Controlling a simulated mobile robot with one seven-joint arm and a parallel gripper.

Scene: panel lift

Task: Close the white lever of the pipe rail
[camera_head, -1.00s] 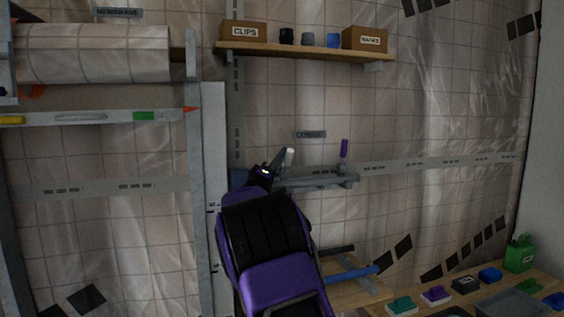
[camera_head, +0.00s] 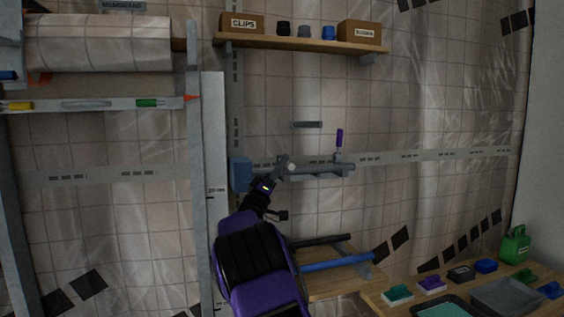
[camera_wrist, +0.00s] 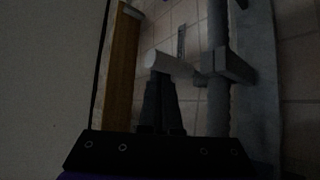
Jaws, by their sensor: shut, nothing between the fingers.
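The pipe rail (camera_head: 325,169) is a grey horizontal bar on the tiled wall. Its white lever (camera_head: 292,167) shows as a small pale end beside my gripper (camera_head: 282,160). In the wrist view the white lever (camera_wrist: 164,63) sticks out sideways from a grey clamp (camera_wrist: 236,66) on the pipe (camera_wrist: 218,100). My gripper's dark fingers (camera_wrist: 160,78) are shut and empty, with the tips at the lever's white end, seemingly touching it. A purple lever (camera_head: 339,138) stands upright further right on the rail.
A blue block (camera_head: 240,172) sits at the rail's left end. Below are a black bar (camera_head: 322,240) and a blue bar (camera_head: 335,262). A shelf (camera_head: 300,44) with boxes is above. A table with trays (camera_head: 505,297) stands at the lower right.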

